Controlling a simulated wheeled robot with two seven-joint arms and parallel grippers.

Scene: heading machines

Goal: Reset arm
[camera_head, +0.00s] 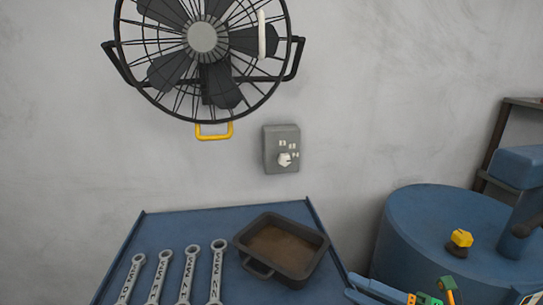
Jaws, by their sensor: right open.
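My right gripper (428,297) shows only in part at the bottom edge, right of the blue table. It is open, with nothing seen between its fingers; most of it is cut off by the frame, and small green, orange and yellow parts crowd around it. It is apart from the wrenches and the tray. My left gripper and arm are not in view.
A blue table (170,222) bears several wrenches (190,265) and a dark tray (252,234). A blue round machine (420,215) with a yellow knob (461,238) stands right. A black fan (203,38) and grey switch box (281,135) are on the wall.

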